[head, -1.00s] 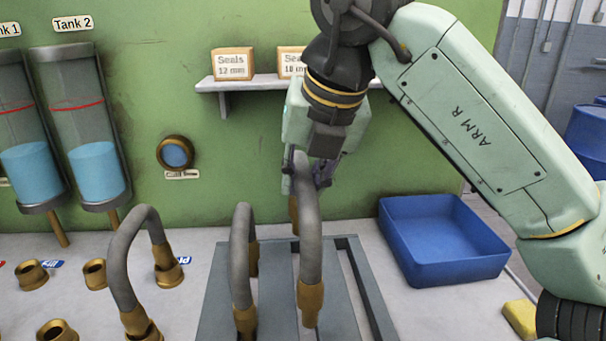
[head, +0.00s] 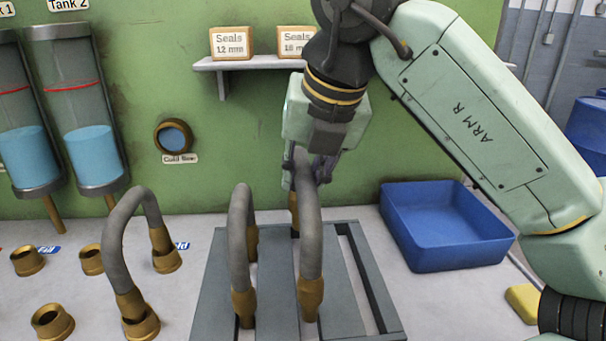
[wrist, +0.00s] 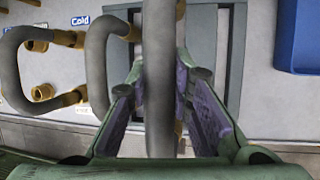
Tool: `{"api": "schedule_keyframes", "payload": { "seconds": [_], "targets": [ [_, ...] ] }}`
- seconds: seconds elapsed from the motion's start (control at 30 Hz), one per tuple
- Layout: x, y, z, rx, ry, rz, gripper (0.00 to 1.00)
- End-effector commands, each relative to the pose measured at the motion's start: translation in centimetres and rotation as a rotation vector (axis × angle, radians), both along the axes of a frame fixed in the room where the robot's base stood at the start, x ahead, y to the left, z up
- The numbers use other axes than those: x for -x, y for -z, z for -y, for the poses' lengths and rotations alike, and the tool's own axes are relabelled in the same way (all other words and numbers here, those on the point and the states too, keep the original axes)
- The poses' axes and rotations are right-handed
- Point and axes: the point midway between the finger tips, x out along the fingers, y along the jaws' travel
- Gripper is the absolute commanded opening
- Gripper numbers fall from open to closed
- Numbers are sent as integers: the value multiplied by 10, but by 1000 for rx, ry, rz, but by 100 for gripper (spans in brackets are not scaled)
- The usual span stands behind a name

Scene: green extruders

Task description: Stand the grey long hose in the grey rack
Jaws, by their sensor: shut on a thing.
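My gripper (head: 312,170) is shut on a grey hose (head: 311,235) with brass ends, gripping it near the top of its arch. The wrist view shows this hose (wrist: 159,75) running between the purple-padded fingers (wrist: 170,110). Its near brass end points down over the grey rack (head: 372,270); I cannot tell if it touches. Its far end is partly hidden behind it. A second grey hose (head: 239,235) stands upright in the rack just to the left. A third grey hose (head: 115,245) arches between two brass sockets on the table.
Empty brass sockets (head: 52,322) stand at the left. A blue bin (head: 440,260) sits right of the rack. A yellow block (head: 522,303) lies at the right edge. A shelf (head: 250,63) with seal boxes and a cold port (head: 173,136) are on the green wall behind.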

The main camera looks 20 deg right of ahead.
Motion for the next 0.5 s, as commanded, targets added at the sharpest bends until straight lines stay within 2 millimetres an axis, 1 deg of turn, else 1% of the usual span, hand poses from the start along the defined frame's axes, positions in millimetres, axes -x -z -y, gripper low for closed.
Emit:
{"api": "schedule_keyframes", "payload": {
  "seconds": [0.27,0.5],
  "targets": [
    [0,0,0,-1,0,1,0],
    [0,3,0,-1,1,1,0]
  ]
}}
